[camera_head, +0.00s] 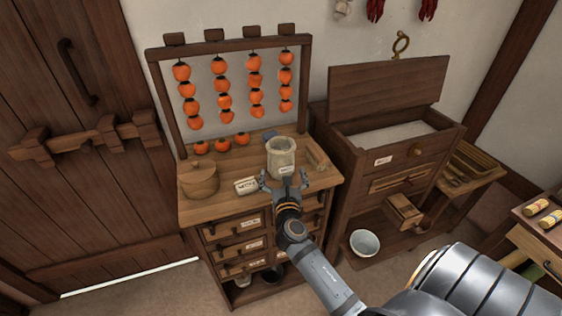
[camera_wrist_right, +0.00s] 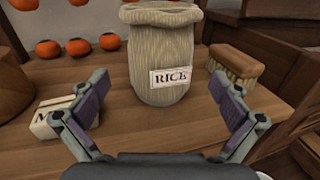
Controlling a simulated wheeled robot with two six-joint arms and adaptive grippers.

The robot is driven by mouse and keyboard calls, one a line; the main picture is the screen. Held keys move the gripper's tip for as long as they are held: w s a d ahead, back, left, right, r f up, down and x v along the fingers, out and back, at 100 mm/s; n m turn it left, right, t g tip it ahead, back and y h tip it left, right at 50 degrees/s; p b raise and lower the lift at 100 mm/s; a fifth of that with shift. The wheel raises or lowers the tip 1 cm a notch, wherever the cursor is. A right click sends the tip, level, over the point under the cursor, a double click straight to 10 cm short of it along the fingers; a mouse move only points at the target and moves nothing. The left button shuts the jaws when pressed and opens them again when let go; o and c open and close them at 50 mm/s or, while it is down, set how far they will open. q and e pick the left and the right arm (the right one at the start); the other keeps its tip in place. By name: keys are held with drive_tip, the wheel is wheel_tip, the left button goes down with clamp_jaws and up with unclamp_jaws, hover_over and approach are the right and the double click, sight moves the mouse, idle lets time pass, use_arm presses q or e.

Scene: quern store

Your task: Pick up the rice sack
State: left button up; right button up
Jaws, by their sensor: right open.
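The rice sack (camera_head: 282,156) is a pale, ribbed cloth sack standing upright on top of the wooden drawer cabinet (camera_head: 212,213). In the right wrist view the sack (camera_wrist_right: 162,52) stands straight ahead, and its white label reads "RICE". My right gripper (camera_head: 287,184) is open in front of the sack on its near side. In the right wrist view its two fingers (camera_wrist_right: 165,106) are spread wide with nothing between them, and the sack is beyond the fingertips. My left gripper is not in view.
A small labelled block (camera_head: 246,186) and a round lidded wooden box (camera_head: 199,179) stand left of the sack. A brush (camera_wrist_right: 237,68) lies close on its right. Strings of orange fruit (camera_head: 225,84) hang from a frame behind. An open-lidded chest (camera_head: 393,133) stands to the right.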

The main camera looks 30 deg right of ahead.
sight(282, 167)
drive_tip(key=p+x, duration=0.1)
drive_tip(key=x, duration=0.3)
drive_tip(key=shift+w+d+r, duration=0.15)
drive_tip(key=shift+w+d, duration=0.1)
drive_tip(key=shift+w, duration=0.1)
drive_tip(key=shift+w+d, duration=0.1)
drive_tip(key=shift+w, duration=0.1)
drive_tip(key=shift+s, duration=0.1)
drive_tip(key=shift+c, duration=1.2)
drive_tip(key=c, duration=0.9)
drive_tip(key=shift+r, duration=0.1)
